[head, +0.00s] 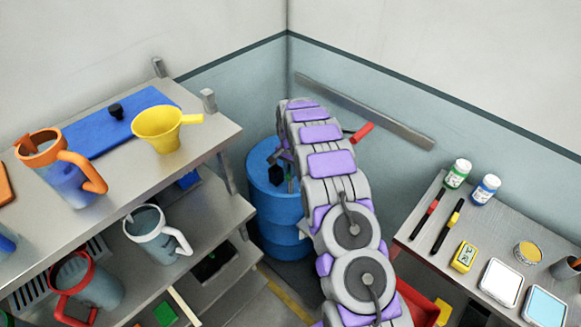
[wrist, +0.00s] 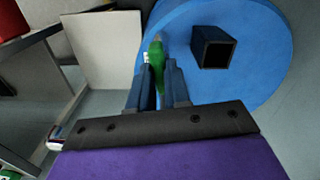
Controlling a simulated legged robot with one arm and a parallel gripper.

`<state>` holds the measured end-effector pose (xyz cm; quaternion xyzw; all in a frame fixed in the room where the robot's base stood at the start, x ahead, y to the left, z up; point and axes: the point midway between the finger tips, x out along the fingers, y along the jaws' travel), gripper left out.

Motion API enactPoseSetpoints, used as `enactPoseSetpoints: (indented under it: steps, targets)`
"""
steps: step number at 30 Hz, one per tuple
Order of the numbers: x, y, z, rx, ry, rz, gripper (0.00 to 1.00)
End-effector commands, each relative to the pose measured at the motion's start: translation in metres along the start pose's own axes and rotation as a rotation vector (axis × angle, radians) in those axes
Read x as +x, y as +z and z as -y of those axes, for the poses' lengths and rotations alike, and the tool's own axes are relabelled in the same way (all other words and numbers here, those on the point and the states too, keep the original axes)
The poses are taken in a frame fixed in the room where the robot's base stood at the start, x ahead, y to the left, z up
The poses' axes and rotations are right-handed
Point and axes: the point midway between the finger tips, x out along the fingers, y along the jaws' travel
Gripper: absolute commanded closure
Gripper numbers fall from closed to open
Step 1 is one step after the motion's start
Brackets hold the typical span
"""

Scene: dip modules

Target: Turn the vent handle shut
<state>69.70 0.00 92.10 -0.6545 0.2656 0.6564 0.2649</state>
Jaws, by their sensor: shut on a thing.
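The green vent handle (wrist: 156,62) stands at the top of the blue drum (wrist: 262,70) in the wrist view. My gripper (wrist: 160,70) is shut on it, with one dark blue finger on each side. The handle's lower part is hidden between the fingers. In the head view, the drum (head: 275,215) stands in the corner behind my arm, which covers part of its top.
A black square spout (wrist: 213,47) rises from the drum top beside my fingers. A metal shelf (head: 215,130) with a yellow funnel (head: 160,130) and jugs stands left. A table (head: 420,245) with bottles and tools stands right. A red lever-like piece (head: 362,132) shows behind my arm.

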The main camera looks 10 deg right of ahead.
Motion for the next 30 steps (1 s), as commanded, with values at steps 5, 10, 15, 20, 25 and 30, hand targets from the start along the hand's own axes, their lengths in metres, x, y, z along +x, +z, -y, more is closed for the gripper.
enactPoseSetpoints:
  steps: [5,10,15,20,25,30]
  targets:
    - [-0.0035,-0.0010,0.0028,0.096,-0.007,-0.007,1.00]
    - [-0.0035,-0.0017,0.0025,0.156,-0.009,-0.007,1.00]
    - [-0.0035,-0.0019,0.0027,0.183,-0.009,-0.008,1.00]
    - [-0.0034,-0.0020,0.0028,0.190,-0.009,-0.008,1.00]
    - [-0.0034,-0.0020,0.0028,0.190,-0.010,-0.008,1.00]
    - [-0.0033,-0.0020,0.0028,0.190,-0.009,-0.008,0.76]
